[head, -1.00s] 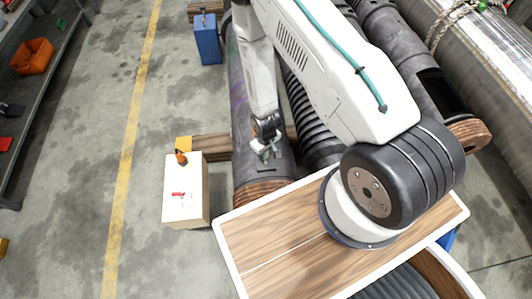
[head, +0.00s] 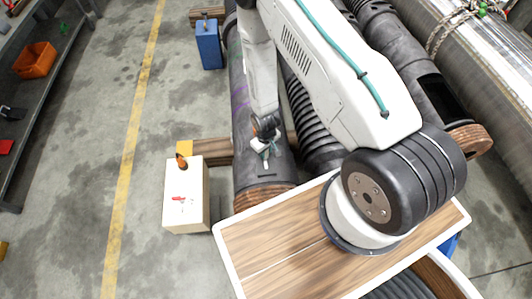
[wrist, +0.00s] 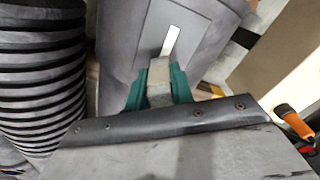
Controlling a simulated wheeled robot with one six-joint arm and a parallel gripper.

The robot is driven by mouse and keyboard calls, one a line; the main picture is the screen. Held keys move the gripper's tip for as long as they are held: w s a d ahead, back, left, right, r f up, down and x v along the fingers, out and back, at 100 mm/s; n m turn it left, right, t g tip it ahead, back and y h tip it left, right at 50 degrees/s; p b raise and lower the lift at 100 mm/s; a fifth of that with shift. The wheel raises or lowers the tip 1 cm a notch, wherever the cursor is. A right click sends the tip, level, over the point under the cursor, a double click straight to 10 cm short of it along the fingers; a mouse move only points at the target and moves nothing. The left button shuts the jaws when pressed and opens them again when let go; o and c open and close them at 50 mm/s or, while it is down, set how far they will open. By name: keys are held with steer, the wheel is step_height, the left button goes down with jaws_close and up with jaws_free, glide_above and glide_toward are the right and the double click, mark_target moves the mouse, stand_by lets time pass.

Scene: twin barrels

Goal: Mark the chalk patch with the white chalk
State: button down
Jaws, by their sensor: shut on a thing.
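My gripper (head: 264,147) is low over the upper side of a dark barrel (head: 240,103). In the wrist view its green fingers (wrist: 158,88) are shut on a pale block, which I take as the white chalk (wrist: 159,72). A narrow bright white strip (wrist: 171,40) lies just beyond the block, in line with it, against the grey barrel (wrist: 118,45). I cannot tell whether it is a mark or part of the chalk, nor whether the chalk touches. A faint dark-edged area around the strip may be the chalk patch (wrist: 195,40).
A ribbed black barrel (head: 312,125) lies close to the right. A pale box (head: 183,205) with an orange-and-black tool (head: 181,161) stands left. A blue case (head: 208,45) is at the back. Open floor lies left, along a yellow line.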

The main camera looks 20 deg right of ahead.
stand_by(0.3)
steer(key=shift+r, duration=4.05)
